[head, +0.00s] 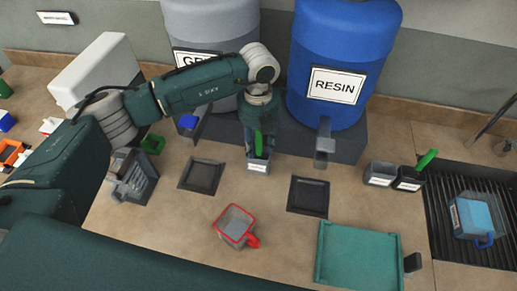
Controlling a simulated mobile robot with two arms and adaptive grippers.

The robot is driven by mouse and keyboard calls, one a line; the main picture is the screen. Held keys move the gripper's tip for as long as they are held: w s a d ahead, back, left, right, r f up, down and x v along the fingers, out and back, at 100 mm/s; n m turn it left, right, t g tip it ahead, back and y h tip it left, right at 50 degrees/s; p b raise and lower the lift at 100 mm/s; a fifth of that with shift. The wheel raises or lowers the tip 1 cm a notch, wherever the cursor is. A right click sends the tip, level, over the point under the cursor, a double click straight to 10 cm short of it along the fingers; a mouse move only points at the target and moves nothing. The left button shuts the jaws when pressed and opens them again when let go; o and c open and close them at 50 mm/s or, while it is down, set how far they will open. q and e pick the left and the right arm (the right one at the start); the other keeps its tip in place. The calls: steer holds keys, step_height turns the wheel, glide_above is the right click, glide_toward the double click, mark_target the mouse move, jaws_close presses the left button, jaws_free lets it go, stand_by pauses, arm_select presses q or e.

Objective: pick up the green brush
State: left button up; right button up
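A green brush handle (258,142) stands upright there, between or just in front of the fingers. My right gripper is not in view.
A blue RESIN drum (340,50) and a grey drum (210,25) stand behind. A red-rimmed cup (236,224), dark square mats (308,196), a teal tray (358,258) and a blue jug (474,218) on a dark grate occupy the bench. Bare bench lies between them.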

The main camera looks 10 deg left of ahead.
arm_select(q)
jaws_close()
steer(key=shift+r, duration=0.1)
steer(key=shift+w+r, duration=0.1)
steer(key=shift+r, duration=0.15)
step_height(320, 180, up, 19)
steer(key=b, duration=0.6)
steer(key=shift+r, duration=0.15)
